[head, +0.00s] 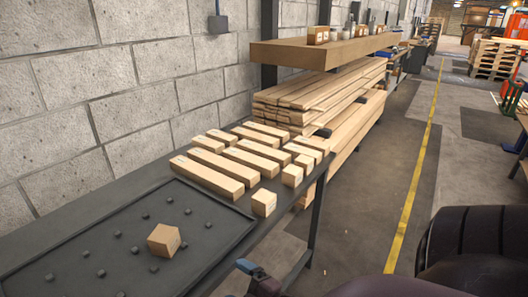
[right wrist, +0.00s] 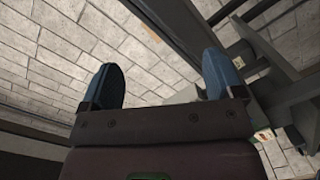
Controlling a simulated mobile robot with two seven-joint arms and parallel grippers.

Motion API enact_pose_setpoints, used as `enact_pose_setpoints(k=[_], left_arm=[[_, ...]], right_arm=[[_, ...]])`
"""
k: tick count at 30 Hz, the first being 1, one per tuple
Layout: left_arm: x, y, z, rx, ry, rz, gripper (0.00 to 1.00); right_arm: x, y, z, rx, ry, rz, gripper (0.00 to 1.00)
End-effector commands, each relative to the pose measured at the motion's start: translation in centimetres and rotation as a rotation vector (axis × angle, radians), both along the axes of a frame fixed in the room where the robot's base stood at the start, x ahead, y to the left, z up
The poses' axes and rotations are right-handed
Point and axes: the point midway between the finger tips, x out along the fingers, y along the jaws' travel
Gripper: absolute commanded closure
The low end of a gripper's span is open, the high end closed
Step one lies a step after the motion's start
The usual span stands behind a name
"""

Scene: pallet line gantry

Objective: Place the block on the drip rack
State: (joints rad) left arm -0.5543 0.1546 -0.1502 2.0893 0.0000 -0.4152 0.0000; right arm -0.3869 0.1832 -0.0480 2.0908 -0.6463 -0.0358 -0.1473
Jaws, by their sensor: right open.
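The drip rack (head: 75,240) is a dark, low-rimmed tray with small pegs at the lower left of the head view. A small wooden block (head: 164,240) sits on it among the pegs, toward the front edge. My right gripper (head: 254,270) is at the bottom of the head view, in front of the bench and to the right of the rack, apart from the block. In the right wrist view its two blue fingers (right wrist: 162,85) stand wide apart with nothing between them. My left gripper is not in view.
A wooden cube (head: 264,202) stands on the bench beyond the rack, near several longer timber pieces (head: 215,168). Stacked planks (head: 320,95) lie farther back under a wooden shelf (head: 325,52). A block wall runs behind.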

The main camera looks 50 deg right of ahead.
Motion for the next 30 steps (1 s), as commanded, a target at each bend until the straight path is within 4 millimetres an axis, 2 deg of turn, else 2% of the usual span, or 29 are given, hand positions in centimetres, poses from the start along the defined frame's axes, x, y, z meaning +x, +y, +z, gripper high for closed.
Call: enact_pose_setpoints(k=[1, 6, 9, 12, 16, 25, 30], left_arm=[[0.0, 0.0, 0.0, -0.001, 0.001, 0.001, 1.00], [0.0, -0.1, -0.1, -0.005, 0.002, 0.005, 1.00], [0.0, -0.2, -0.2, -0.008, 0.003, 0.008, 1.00], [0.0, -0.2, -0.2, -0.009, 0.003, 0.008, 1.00], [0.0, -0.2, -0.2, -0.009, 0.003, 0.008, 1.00], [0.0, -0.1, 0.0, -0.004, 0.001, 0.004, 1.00], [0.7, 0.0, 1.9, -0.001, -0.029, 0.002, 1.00]], right_arm=[[-1.2, 0.0, -1.6, 0.109, 0.065, -0.039, 0.13], [-5.3, 0.9, -6.7, 0.480, 0.290, -0.173, 0.13], [-7.4, 1.9, -8.9, 0.643, 0.401, -0.231, 0.13], [-9.0, 2.8, -10.2, 0.752, 0.476, -0.269, 0.13], [-9.9, 3.4, -11.0, 0.817, 0.522, -0.291, 0.13], [-9.9, 3.4, -11.0, 0.824, 0.525, -0.292, 0.13], [-9.7, 3.3, -9.6, 0.825, 0.507, -0.288, 0.13]])
